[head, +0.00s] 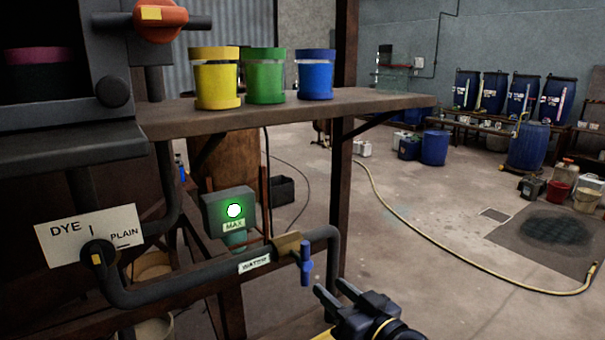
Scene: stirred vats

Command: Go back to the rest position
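My gripper (329,289) is at the bottom of the head view, right of centre. Its two dark fingers point up and left with a gap between them, and nothing shows in the gap. It is below and to the right of the blue-handled water valve (305,262), apart from it in the picture. The valve's blue handle hangs down from the brass body on the dark pipe labelled WATER. The lower part of my arm is cut off by the frame's edge.
A shelf (385,101) holds yellow (216,84), green (264,82) and blue (315,80) jars. A green-lit MAX box (230,212) and a DYE/PLAIN selector (97,254) are at left.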

